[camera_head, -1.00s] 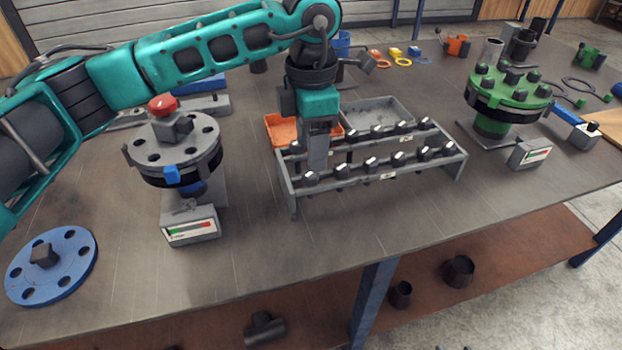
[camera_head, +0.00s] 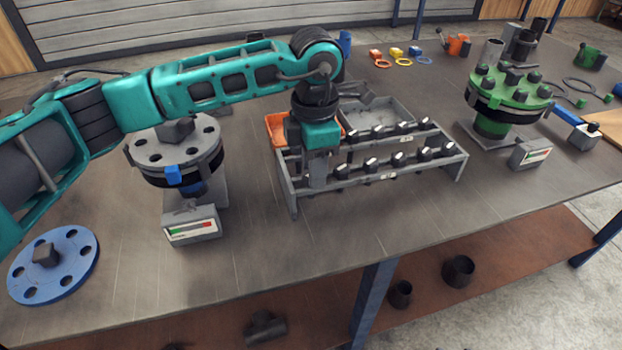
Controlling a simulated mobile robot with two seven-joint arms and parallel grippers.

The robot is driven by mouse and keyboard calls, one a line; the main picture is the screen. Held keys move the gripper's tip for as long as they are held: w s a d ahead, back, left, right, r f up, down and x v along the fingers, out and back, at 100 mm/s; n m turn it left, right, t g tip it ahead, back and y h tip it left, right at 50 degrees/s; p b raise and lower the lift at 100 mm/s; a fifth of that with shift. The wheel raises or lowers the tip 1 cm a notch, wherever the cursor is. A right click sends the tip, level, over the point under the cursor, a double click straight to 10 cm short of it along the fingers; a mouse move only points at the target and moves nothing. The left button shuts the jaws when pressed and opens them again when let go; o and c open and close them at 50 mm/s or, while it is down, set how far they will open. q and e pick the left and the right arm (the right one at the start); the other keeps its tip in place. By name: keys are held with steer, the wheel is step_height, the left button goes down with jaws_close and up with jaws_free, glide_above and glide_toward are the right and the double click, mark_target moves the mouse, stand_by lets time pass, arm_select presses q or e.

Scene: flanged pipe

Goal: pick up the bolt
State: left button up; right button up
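The bolts stand in two rows in a grey rack (camera_head: 376,180) in the middle of the table. One bolt (camera_head: 370,165) in the front row shows its bright head clearly, with several more to its right. My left gripper (camera_head: 318,180) points down at the left part of the front row, its fingers among the bolt places there. The fingers overlap and hide what is between them, so I cannot tell whether they are open or shut on a bolt. My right gripper is not in view.
A grey flange (camera_head: 150,150) on a stand and a blue disc (camera_head: 75,262) are at left. A green flange (camera_head: 515,92) stands at right. An orange bin (camera_head: 276,124) and a grey tray (camera_head: 380,108) sit behind the rack. The front table area is clear.

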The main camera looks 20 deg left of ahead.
arm_select(q)
jaws_close()
steer(key=shift+r, duration=0.15)
